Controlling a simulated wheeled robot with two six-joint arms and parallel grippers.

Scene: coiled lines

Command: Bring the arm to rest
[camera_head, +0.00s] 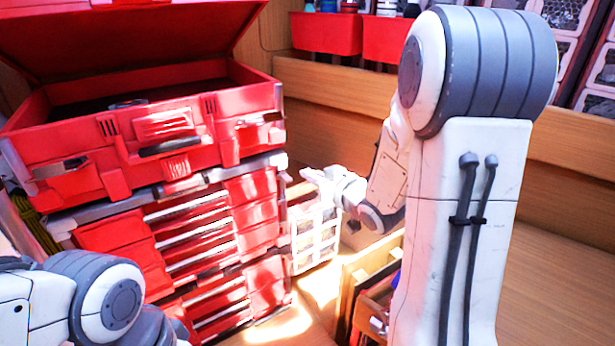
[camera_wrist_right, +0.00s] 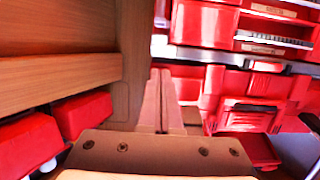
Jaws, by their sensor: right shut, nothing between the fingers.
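My right arm (camera_head: 465,200) stands tall on the right of the head view and folds down toward the middle. Its gripper (camera_head: 322,178) is small there, beside the right side of a red tool chest (camera_head: 150,236). In the wrist view the two fingers (camera_wrist_right: 160,100) lie together, shut, with nothing between them. My left arm (camera_head: 90,295) shows only in the lower left corner; its gripper is out of view.
The chest's top box (camera_head: 150,130) has its lid (camera_head: 120,35) raised. Red bins (camera_head: 328,33) stand on a wooden shelf (camera_head: 340,90) behind. A white crate-like rack (camera_head: 315,240) stands below my right gripper. A wooden box (camera_head: 372,290) is beside my right arm.

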